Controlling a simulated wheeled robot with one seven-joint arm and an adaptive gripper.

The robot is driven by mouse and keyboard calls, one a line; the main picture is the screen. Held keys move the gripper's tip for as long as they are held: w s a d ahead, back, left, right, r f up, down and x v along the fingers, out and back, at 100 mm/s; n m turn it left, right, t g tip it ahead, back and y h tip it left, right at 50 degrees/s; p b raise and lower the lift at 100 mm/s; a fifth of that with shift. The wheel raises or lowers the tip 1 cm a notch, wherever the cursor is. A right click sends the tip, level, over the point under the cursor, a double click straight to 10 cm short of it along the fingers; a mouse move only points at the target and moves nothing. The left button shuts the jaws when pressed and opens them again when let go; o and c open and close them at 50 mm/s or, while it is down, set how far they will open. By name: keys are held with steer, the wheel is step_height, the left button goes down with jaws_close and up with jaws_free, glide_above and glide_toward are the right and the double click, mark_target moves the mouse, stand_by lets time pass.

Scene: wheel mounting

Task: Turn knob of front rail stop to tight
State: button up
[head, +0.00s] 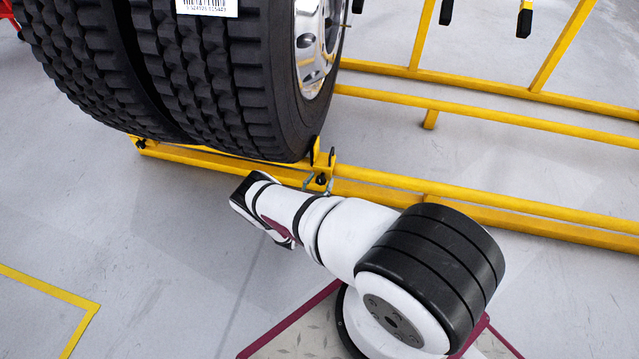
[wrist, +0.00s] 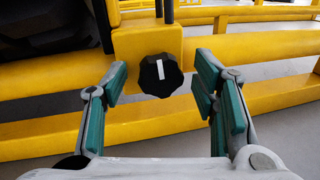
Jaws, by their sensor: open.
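The knob (wrist: 160,75) of the front rail stop is black and lobed, with a white mark that stands nearly upright. It sits on the face of the yellow rail stop block (wrist: 150,44) in the wrist view. My gripper (wrist: 160,85) is open, with its green-padded fingers to the left and right of the knob and not touching it. In the head view the rail stop (head: 320,160) stands at the tire's right side on the yellow rail. There my arm's end (head: 318,182) is beside the stop, and the fingers are mostly hidden by my arm.
Two large black tires (head: 225,80) with a silver rim (head: 316,45) stand on the yellow rails (head: 480,205). A yellow frame (head: 570,60) with black-tipped hooks is at the upper right.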

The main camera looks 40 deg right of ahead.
steer(key=c, duration=1.2)
